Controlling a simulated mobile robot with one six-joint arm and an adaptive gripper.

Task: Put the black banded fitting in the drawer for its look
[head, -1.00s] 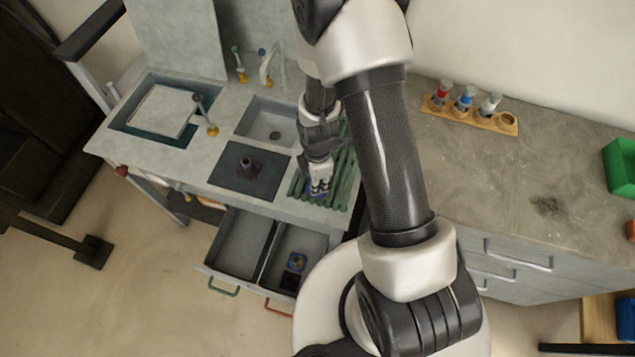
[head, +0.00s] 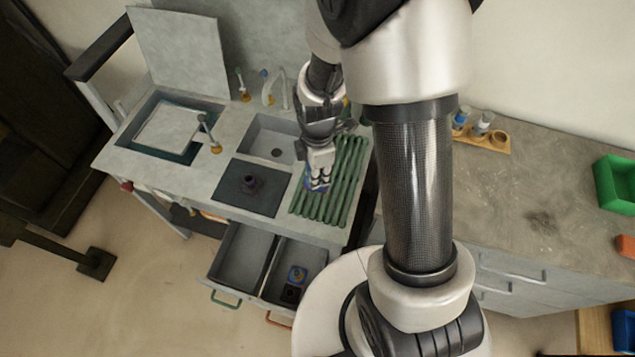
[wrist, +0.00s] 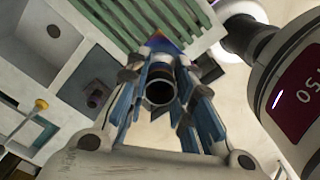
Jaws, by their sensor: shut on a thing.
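My gripper (head: 318,183) is over the green slatted rack (head: 343,192) at the right of the sink unit. Below, the green-handled drawer (head: 238,255) looks empty. The orange-handled drawer (head: 314,262) holds a blue piece with a yellowish mark (head: 297,274) and a black piece (head: 291,293). Both drawers stand open.
A sink basin (head: 272,138) and taps (head: 268,88) are behind the mat. On the right counter (head: 570,190) are a wooden bottle rack (head: 498,141) and a green bin (head: 615,184). My arm hides part of this counter. A blue and orange patch (wrist: 166,42) shows behind the held fitting.

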